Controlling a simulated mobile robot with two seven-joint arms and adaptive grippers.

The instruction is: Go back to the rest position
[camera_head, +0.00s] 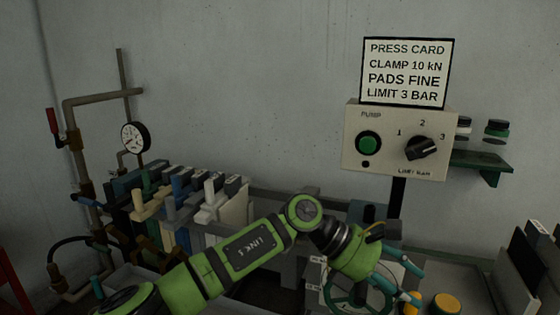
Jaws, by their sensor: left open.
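My left arm, green with dark joints, reaches in from the lower left across the bench. I see nothing held between the fingers. The gripper and wrist partly hide a green handwheel (347,306) behind them. My right gripper is not in view.
A pump box (377,168) with a green button and a dial stands under a press card sign (408,72). A pressure gauge (135,137) and pipes stand at left. Upright coloured plates (232,205) fill a rack behind my arm. Yellow-topped items (446,303) sit near the gripper.

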